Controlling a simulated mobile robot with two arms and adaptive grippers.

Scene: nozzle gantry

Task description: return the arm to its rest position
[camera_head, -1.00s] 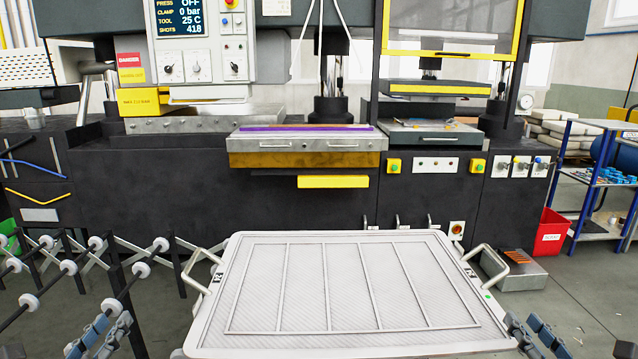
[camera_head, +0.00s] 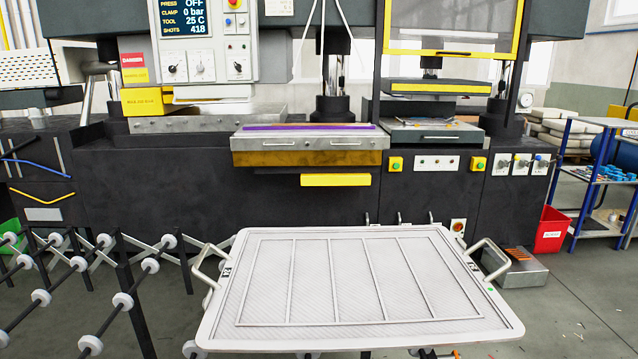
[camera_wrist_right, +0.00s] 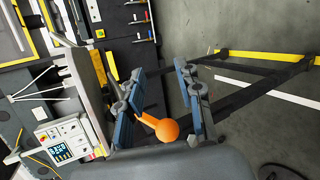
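My right gripper (camera_wrist_right: 163,95) shows in the right wrist view. Its two blue-padded fingers stand apart with a clear gap, and nothing is held between them. An orange ball knob on a short orange stem (camera_wrist_right: 167,130) shows near the base of the fingers; I cannot tell how far it is from them. Neither gripper is in the head view. My left gripper is in no current view.
A white ribbed tray (camera_head: 232,322) with two side handles fills the front middle. Behind it stands the dark press (camera_head: 205,165). A roller rack (camera_head: 122,300) is at left, and a red bin (camera_head: 551,230) and blue shelf (camera_head: 590,185) at right. Floor is open at lower right.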

